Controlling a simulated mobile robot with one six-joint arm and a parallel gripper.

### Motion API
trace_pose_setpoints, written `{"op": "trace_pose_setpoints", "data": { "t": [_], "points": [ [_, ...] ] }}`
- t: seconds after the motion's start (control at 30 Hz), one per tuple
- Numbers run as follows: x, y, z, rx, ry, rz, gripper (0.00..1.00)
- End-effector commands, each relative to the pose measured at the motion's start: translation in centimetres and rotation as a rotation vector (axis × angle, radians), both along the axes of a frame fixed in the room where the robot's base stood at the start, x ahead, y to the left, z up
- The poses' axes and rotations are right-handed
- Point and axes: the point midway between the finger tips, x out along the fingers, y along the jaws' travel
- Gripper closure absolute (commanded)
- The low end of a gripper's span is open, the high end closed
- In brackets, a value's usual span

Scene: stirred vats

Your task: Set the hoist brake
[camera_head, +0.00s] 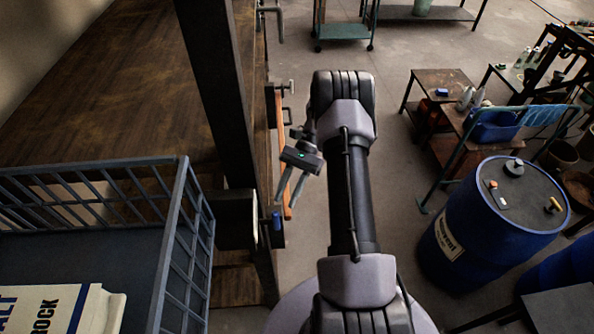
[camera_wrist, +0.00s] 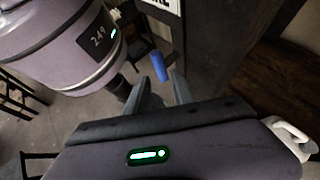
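A blue handle grip (camera_head: 277,221) sits low beside the dark post, on its right side. In the wrist view the blue grip (camera_wrist: 159,67) shows just beyond the fingers, tilted slightly; I cannot tell which way its lever is set. A white sign (camera_wrist: 163,4) with dark letters, cut off by the picture's top edge, is above it. My gripper (camera_head: 289,203) is open and points down towards the blue grip. In the wrist view my gripper (camera_wrist: 157,92) has its fingers apart with nothing between them, and the grip appears beyond the gap. No contact is visible.
A long orange bar (camera_head: 284,150) runs along the post side, close behind my gripper. The dark post (camera_head: 218,90) and a grey crate (camera_head: 185,190) stand to the left. A blue drum (camera_head: 455,235) and a work table (camera_head: 440,82) stand to the right, with open floor between.

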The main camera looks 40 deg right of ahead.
Motion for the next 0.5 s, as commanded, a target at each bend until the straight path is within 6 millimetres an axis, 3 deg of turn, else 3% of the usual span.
{"op": "trace_pose_setpoints", "data": {
  "t": [0.1,0.23,0.5],
  "points": [
    [1.3,-3.0,1.9,-0.004,-0.003,-0.004,0.71],
    [2.3,-5.6,4.0,-0.005,-0.002,-0.001,0.71],
    [3.0,-7.4,5.5,-0.002,-0.001,-0.001,0.71]
  ]
}}
